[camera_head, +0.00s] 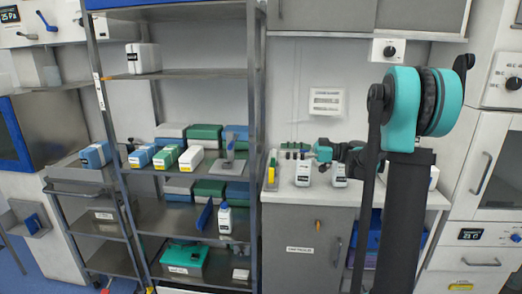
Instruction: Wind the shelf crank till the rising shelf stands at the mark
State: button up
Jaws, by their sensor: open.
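A tall open metal rack (252,120) with several grey shelves stands left of centre. Which shelf is the rising one cannot be told, and no mark can be made out. A blue handle on a grey plate (32,222) at the lower left looks like a crank, but I cannot be sure. A grey upright fitting (230,152) stands on the rack's middle shelf. My gripper (310,152) is small in the picture, open, over the white counter right of the rack. It is apart from both fittings. Its fingers are hard to make out.
White bottles (303,172) stand on the counter (290,200) near my gripper. Blue, green and white boxes (165,157) fill the middle shelf. A white bottle (225,217) and a green case (185,257) sit lower. My arm hides part of the right side.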

aim_at(260, 147)
jog(key=a, duration=0.9)
jog(key=shift+w+a, duration=0.15)
jog(key=shift+a, duration=0.25)
jog(key=c, duration=1)
